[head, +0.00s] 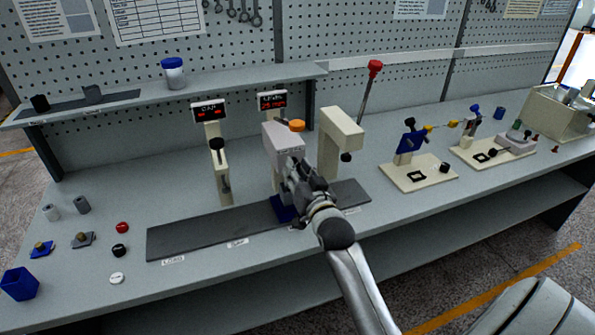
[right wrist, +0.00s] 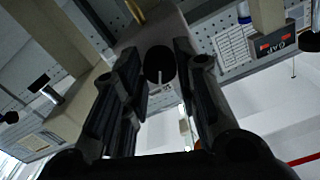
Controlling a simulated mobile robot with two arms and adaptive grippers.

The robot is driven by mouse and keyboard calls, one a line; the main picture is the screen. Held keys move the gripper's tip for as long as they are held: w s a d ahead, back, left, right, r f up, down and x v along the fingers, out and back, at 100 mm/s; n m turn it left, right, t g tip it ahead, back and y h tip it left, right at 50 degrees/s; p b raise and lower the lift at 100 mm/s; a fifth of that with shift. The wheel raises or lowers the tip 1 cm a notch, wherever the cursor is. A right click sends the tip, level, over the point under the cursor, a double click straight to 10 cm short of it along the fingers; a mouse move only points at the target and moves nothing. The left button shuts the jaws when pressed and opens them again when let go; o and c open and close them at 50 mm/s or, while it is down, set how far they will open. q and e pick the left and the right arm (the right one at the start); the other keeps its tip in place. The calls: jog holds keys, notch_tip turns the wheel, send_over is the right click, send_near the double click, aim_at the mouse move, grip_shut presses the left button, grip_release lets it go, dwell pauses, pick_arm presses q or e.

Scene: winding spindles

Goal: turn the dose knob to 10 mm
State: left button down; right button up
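The dose knob (right wrist: 160,64) is round and black with a white pointer line, and shows in the right wrist view on the front of a pale housing. In the head view that pale grey housing (head: 283,140) has an orange cap on top, and my right gripper hides the knob. My right gripper (head: 292,168) is in front of the housing. In the right wrist view its two fingers (right wrist: 160,72) stand apart, one on each side of the knob. Whether they touch it is unclear, and the scale is too small to read. My left gripper is not in view.
A post with a red display (head: 210,112) stands left of the housing, and a cream post (head: 342,130) stands close on its right. A dark strip (head: 190,235) lies in front. Small parts lie at the left; cream fixtures (head: 418,172) stand at the right.

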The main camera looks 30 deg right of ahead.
jog(key=o, duration=0.3)
jog(key=shift+o, duration=0.2)
jog(key=v, duration=1.2)
